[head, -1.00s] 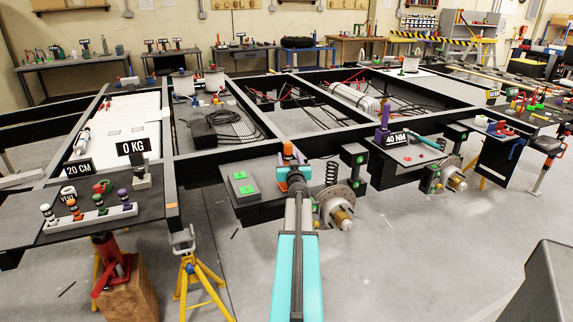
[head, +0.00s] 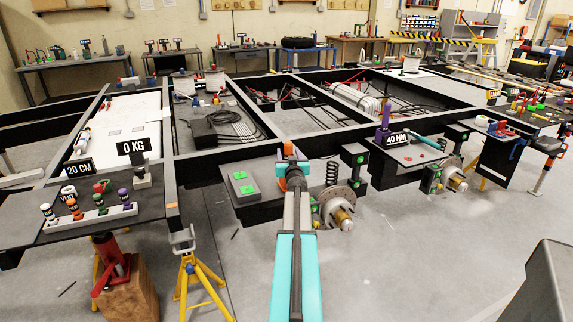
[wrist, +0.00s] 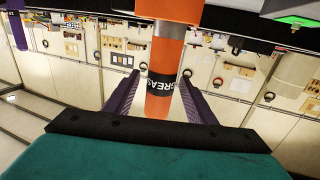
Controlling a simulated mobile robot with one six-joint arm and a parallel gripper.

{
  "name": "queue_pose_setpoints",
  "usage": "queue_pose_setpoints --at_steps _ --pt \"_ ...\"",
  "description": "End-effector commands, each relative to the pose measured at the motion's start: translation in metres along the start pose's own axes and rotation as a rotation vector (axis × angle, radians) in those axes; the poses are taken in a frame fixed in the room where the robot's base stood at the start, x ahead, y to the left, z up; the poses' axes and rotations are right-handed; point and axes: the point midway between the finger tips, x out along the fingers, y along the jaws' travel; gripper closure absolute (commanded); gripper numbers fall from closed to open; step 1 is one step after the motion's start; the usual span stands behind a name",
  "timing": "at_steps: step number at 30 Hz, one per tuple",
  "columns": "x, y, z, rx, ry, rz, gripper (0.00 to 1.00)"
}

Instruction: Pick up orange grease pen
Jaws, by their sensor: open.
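The orange grease pen (wrist: 162,52) has a grey band and a black label reading "GREAS". It stands between the two purple fingers of my gripper (wrist: 158,85) in the wrist view, which looks upside down. The fingers are open, with a visible gap on the pen's left; contact on the right is hard to tell. In the head view the orange top of the pen (head: 288,148) shows just beyond my gripper (head: 291,166). My arm hides the pen's lower part.
A grey box with green buttons (head: 243,186) sits left of my gripper on the dark plate. A green-marked black post (head: 354,165), a coil spring (head: 332,172) and a brake hub (head: 338,210) stand close on the right. Black chassis rails (head: 225,165) run behind.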

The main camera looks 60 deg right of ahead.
Motion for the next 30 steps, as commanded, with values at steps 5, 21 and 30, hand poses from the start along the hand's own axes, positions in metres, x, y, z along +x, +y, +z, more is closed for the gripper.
queue_pose_setpoints --at_steps 5,21,30 --pt "0.018 -0.001 0.001 0.001 0.000 0.001 0.49" --pt "0.037 0.000 0.000 0.000 0.000 0.001 0.49" --pt "0.037 0.000 0.001 0.000 0.000 0.002 0.49"
